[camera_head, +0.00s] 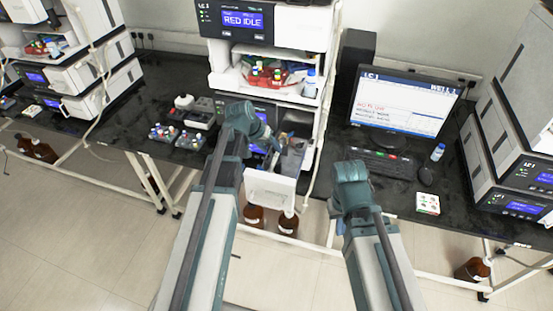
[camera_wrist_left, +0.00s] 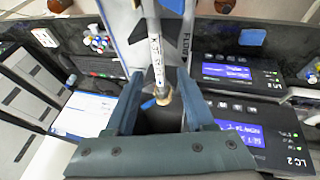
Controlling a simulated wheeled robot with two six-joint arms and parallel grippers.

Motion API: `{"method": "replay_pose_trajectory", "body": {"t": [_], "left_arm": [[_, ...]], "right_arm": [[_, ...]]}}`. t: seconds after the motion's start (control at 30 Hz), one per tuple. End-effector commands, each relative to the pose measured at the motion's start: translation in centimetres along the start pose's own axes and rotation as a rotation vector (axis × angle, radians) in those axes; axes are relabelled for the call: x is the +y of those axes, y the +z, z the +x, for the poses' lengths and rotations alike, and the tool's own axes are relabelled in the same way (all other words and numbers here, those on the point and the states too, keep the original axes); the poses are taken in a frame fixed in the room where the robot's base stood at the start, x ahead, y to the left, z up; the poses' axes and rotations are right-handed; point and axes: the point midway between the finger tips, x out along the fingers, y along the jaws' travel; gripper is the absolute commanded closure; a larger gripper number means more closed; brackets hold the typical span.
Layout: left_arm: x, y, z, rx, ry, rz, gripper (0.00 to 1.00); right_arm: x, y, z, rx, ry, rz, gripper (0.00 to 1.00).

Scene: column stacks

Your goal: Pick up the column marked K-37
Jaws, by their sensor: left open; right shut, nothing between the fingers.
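A slim metallic column (camera_wrist_left: 157,58) with a white lettered label runs upright through the left wrist view. I cannot read its marking surely. A brass-coloured fitting and a blue piece show at its near end. My left gripper (camera_wrist_left: 158,80) is open, with one finger on each side of the column in the picture. I cannot tell whether either finger touches it. In the head view my left gripper (camera_head: 276,148) is at the front of the middle instrument stack, and the column is too small to make out there. My right arm is folded, its gripper hidden.
The middle stack (camera_head: 265,22) shows "RED IDLE" on its display. A monitor (camera_head: 398,103), keyboard (camera_head: 378,163) and small bottle (camera_head: 438,152) stand on the right bench. Brown bottles (camera_head: 288,223) stand beneath the middle stack. A vial tray (camera_head: 178,137) lies left of it.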

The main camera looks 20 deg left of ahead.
Motion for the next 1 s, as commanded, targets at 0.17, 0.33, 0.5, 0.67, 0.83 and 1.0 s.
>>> {"method": "replay_pose_trajectory", "body": {"t": [0.17,0.33,0.5,0.67,0.83,1.0], "left_arm": [[0.0,0.3,3.0,0.000,0.000,0.001,0.46],[0.1,0.2,3.9,0.000,0.000,0.001,0.46],[0.2,0.1,3.7,0.000,0.000,0.000,0.46],[0.2,0.1,3.7,0.000,0.000,0.000,0.69],[0.2,0.1,3.7,0.000,0.000,0.000,1.00],[0.2,0.1,3.7,0.000,0.000,0.000,1.00]], "right_arm": [[-0.3,-0.2,2.8,0.000,0.001,-0.003,1.00],[-0.3,-0.2,3.5,0.000,0.001,-0.002,1.00],[-0.3,-0.2,3.3,0.000,0.001,-0.002,1.00],[-0.3,-0.2,3.3,0.000,0.001,-0.002,1.00],[-0.3,-0.2,3.3,0.000,0.001,-0.002,1.00],[-0.3,-0.2,3.3,0.000,0.001,-0.002,1.00]]}}
